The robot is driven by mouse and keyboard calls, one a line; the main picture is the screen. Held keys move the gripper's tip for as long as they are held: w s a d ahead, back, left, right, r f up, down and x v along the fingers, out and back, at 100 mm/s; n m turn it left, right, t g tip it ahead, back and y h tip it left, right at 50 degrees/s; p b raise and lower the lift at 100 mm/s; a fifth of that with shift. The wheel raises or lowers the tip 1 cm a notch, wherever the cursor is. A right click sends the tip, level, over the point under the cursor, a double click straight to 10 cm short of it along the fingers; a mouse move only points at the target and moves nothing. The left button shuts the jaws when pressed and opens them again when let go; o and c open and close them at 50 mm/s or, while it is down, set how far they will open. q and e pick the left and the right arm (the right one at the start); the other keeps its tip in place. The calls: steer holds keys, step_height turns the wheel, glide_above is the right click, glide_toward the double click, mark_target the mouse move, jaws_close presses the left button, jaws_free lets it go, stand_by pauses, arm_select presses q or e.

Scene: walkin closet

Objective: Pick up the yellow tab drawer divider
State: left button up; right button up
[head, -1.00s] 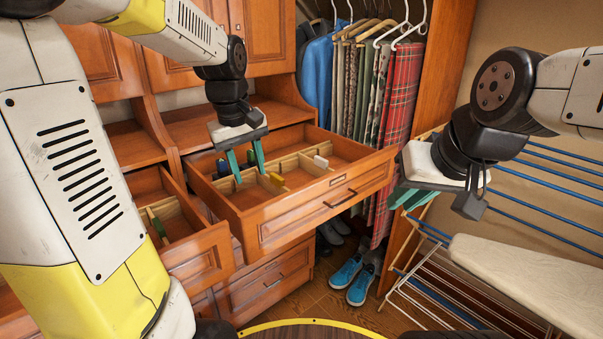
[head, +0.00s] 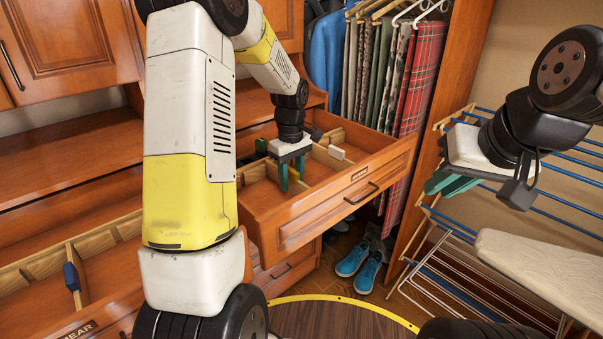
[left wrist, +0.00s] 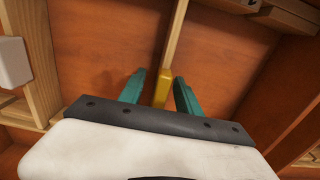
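In the left wrist view the yellow tab (left wrist: 162,88) sits on the end of a thin wooden drawer divider (left wrist: 175,38). My left gripper (left wrist: 160,91) is open, with one green finger on each side of the tab. Gaps show between tab and fingers, so it is not clamped. In the head view my left gripper (head: 292,177) points down into the open upper drawer (head: 370,165), and the yellow tab is hidden there. My right gripper (head: 452,184) hangs in front of the drying rack, away from the drawer; its finger opening is unclear.
A white tab (head: 336,152) stands on another divider in the same drawer. Another open drawer at lower left holds a divider with a blue tab (head: 72,276). An ironing board (head: 540,260) and drying rack (head: 450,270) stand at right. Blue shoes (head: 360,268) lie on the floor.

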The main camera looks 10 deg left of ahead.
arm_select(q)
steer(key=shift+f, duration=0.65)
jaws_close()
steer(key=shift+r, duration=0.15)
